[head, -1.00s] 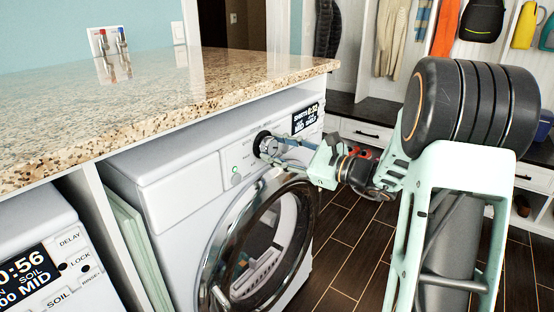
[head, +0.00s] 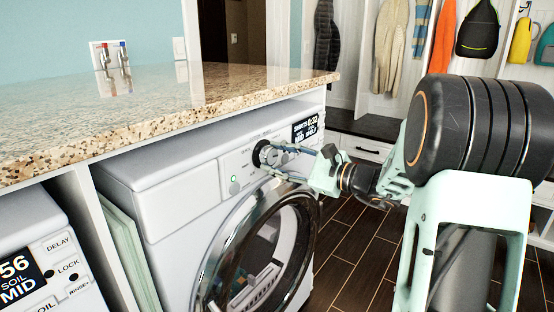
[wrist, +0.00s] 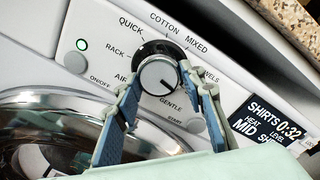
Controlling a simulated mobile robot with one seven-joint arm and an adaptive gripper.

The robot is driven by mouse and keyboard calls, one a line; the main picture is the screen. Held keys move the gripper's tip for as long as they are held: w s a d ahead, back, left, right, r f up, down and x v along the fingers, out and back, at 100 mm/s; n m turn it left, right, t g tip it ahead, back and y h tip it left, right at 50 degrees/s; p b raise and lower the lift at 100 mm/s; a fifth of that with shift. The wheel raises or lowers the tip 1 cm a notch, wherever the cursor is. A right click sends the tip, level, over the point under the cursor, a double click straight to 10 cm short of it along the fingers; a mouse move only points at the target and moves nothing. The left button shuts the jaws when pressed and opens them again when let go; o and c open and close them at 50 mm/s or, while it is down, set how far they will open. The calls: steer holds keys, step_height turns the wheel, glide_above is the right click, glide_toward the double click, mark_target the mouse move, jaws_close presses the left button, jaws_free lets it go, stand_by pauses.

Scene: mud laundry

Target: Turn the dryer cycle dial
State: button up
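The dryer cycle dial (wrist: 158,76) is a round silver knob in a black ring, with labels such as Quick, Cotton, Mixed and Gentle around it. Its dark pointer mark faces lower right in the wrist view, toward Gentle. My gripper (wrist: 159,77) has one fingertip at each side of the knob; both look to be against its edge. In the head view, my gripper (head: 271,157) reaches the dial (head: 261,152) from the right, and the fingers partly cover it. The dryer (head: 170,195) is white with a lit display (head: 306,128) right of the dial.
A granite counter (head: 190,95) overhangs just above the dryer panel. The round dryer door (head: 265,255) lies below the dial, close under my fingers. A second machine (head: 40,255) stands at lower left. The wooden floor (head: 355,240) to the right is clear.

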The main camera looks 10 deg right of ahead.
steer(key=o, duration=0.5)
steer(key=v, duration=1.2)
steer(key=shift+a, duration=0.1)
